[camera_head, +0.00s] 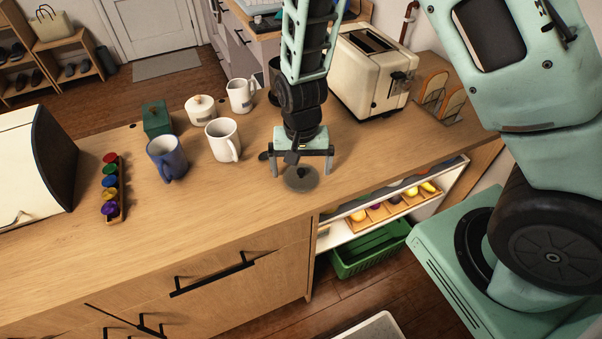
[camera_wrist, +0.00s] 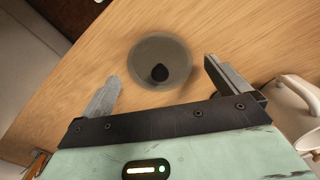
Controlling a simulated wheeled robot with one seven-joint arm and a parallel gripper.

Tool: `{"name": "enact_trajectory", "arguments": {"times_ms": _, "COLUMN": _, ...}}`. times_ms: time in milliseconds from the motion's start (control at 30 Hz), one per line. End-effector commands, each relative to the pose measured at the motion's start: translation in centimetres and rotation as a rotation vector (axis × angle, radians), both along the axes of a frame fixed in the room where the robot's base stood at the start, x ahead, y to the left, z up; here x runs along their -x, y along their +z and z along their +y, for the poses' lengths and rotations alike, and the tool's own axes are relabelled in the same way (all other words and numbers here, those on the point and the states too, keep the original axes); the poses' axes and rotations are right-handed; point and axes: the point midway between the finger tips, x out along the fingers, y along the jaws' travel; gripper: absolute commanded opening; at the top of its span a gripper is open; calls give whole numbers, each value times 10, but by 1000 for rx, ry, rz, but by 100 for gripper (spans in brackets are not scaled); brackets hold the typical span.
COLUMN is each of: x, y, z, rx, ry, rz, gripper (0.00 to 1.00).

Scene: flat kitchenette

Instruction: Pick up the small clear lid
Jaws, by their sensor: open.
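The small clear lid (camera_head: 301,179) lies on the wooden counter, a see-through grey disc with a dark knob in its middle. It also shows in the wrist view (camera_wrist: 160,55), with its black knob toward the gripper's side. My gripper (camera_head: 303,172) points down just above and around the lid's place in the head view. In the wrist view my gripper (camera_wrist: 168,90) is open, with one finger to each side and the lid beyond and between the fingertips. Nothing is between the fingers, and I cannot tell the exact height gap.
A white mug (camera_head: 222,140), a blue mug (camera_head: 167,158), a lidded white pot (camera_head: 201,108) and a green box (camera_head: 157,119) stand left of my gripper. A toaster (camera_head: 372,70) stands behind right. The counter's front is clear.

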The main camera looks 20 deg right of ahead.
Motion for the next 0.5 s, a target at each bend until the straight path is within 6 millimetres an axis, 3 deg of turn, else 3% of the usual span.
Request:
{"name": "enact_trajectory", "arguments": {"times_ms": 133, "x": 0, "y": -12, "z": 0, "rx": 0, "ry": 0, "rz": 1, "gripper": 100}}
{"name": "enact_trajectory", "arguments": {"times_ms": 367, "x": 0, "y": -14, "z": 0, "rx": 0, "ry": 0, "rz": 0, "gripper": 100}}
{"name": "enact_trajectory", "arguments": {"times_ms": 400, "x": 0, "y": -14, "z": 0, "rx": 0, "ry": 0, "rz": 0, "gripper": 97}}
{"name": "enact_trajectory", "arguments": {"times_ms": 500, "x": 0, "y": -14, "z": 0, "rx": 0, "ry": 0, "rz": 0, "gripper": 69}}
